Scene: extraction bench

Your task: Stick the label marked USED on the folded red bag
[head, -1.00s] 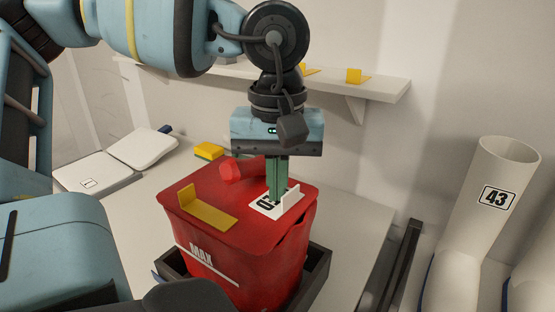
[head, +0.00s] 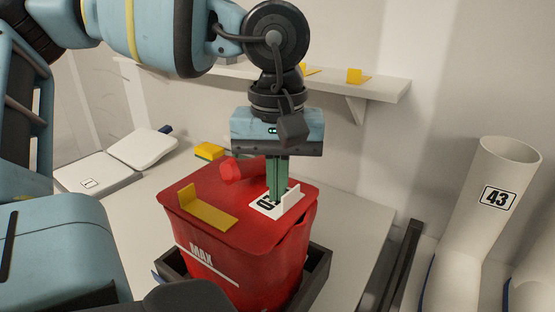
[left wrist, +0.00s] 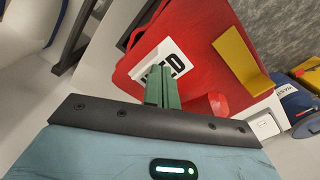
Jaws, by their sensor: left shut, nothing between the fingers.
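The folded red bag (head: 205,255), printed MAX, has a flat red top and stands in a dark tray. The white label (head: 291,204), with an upright tab, lies on the right part of that top. Its black letters are partly hidden by my fingers; the left wrist view shows the label (left wrist: 178,52) with the end of the word, seemingly ED. My left gripper (head: 277,201) points down, its green fingers shut and empty, tips at the label and seeming to touch it. The left wrist view also shows the fingers (left wrist: 162,75). My right gripper is not in view.
A yellow tabbed piece (head: 208,215) lies on the left of the bag's top, with a red knob (head: 243,169) behind. The dark tray (head: 318,270) surrounds the bag's base. A white boot marked 43 (head: 480,215) stands right. A shelf (head: 385,85) runs along the wall.

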